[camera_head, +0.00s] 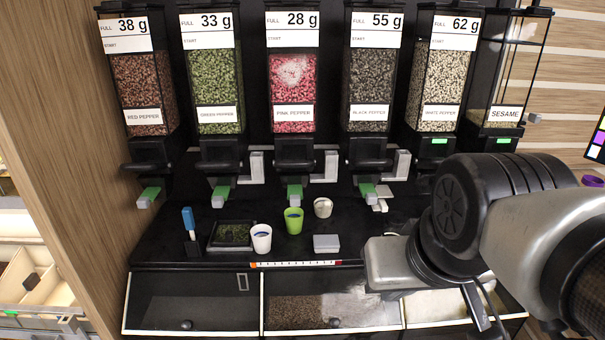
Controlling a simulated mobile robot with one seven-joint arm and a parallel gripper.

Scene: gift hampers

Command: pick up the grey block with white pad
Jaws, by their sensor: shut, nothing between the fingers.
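The grey block with white pad (326,243) lies flat on the black counter, right of the green cup. It is a low, pale grey rectangle with a lighter top, and nothing covers it. My arm comes in from the right, and its pale grey wrist part is to the right of the block and apart from it. My gripper (479,310) shows only in part, as slim dark pieces below the wrist at the lower right. It is shut and empty, well away from the block.
A white cup (261,238), a green cup (293,220) and a small pale cup (323,207) stand near the block. A dark tray (231,236) and a blue-handled tool (189,221) are at left. Pepper dispensers (293,92) line the back; bins (193,302) run along the front.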

